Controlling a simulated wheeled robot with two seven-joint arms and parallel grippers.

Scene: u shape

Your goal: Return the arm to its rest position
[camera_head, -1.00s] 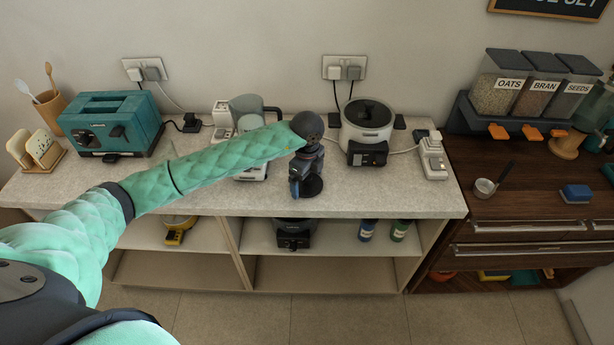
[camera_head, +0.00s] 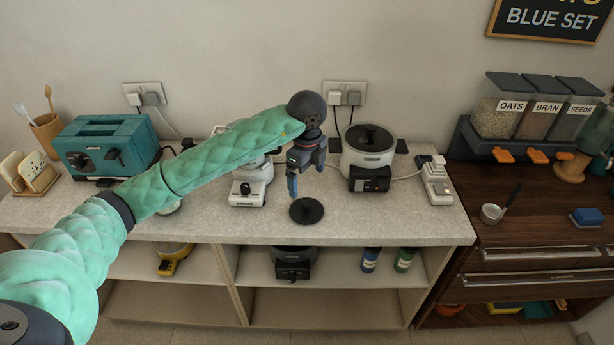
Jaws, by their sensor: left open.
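My left arm (camera_head: 205,160), in a green quilted sleeve, reaches from the lower left over the counter. Its dark wrist ball (camera_head: 307,108) is near the picture's middle. My left gripper (camera_head: 298,187) hangs below the wrist, pointing down, open and with nothing seen between its fingers. It is above a round black disc (camera_head: 306,211) lying on the counter, apart from it. My right gripper is not in view.
The pale counter (camera_head: 400,218) carries a teal toaster (camera_head: 105,148) at left, a white appliance (camera_head: 251,182) partly behind my arm, a white cooker (camera_head: 367,150) and a power strip (camera_head: 436,184). Grain dispensers (camera_head: 530,115) stand on the dark cabinet at right. The counter's front edge is clear.

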